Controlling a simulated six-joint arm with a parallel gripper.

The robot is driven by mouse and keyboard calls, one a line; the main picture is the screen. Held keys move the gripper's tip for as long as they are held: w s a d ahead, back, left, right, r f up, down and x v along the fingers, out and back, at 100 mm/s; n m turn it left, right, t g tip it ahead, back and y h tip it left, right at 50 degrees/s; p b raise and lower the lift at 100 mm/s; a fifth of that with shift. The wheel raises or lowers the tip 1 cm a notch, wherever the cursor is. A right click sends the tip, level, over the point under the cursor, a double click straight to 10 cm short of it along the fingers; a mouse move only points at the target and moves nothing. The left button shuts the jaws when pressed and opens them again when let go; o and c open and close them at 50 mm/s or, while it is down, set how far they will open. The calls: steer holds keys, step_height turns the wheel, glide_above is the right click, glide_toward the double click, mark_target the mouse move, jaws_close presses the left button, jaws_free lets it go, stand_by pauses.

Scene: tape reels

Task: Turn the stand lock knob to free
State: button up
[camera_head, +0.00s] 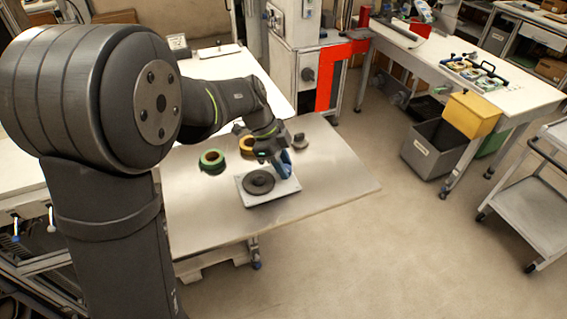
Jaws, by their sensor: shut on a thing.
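The stand has a pale base plate (284,192), a dark round disc (258,182) on it and a blue upright (285,164) at its back. It is on the metal-topped table (335,185). My gripper (274,158) reaches down from the upper left to the back of the stand, close beside the blue upright. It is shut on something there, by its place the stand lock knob. The knob itself is hidden by the gripper or too small to make out, and so is its setting.
A green tape reel (212,158) and an orange-yellow tape reel (246,148) are left of my gripper. A small grey object (299,140) is behind the stand to the right. The table's right and front parts are clear. A grey cart (540,205) stands far right.

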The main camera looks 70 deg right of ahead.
steer(key=n+h, duration=0.1)
steer(key=n, duration=0.3)
steer(key=shift+a+n+t+h, duration=0.1)
steer(key=shift+n+t+h, duration=0.2)
steer(key=shift+t+h, duration=0.1)
steer(key=n+t+h, duration=0.1)
steer(key=n, duration=0.2)
steer(key=shift+s+a+n, duration=0.1)
steer(key=shift+n, duration=0.2)
steer(key=n+t, duration=0.1)
steer(key=n, duration=0.2)
steer(key=shift+s+n+h, duration=0.1)
steer(key=shift+n+h, duration=0.2)
steer(key=shift+s+n+t, duration=0.1)
steer(key=shift+n+t, duration=0.8)
steer(key=shift+n, duration=1.3)
steer(key=o, duration=1)
steer(key=v, duration=1.7)
steer(key=shift+a+r, duration=0.15)
steer(key=shift+a, duration=0.15)
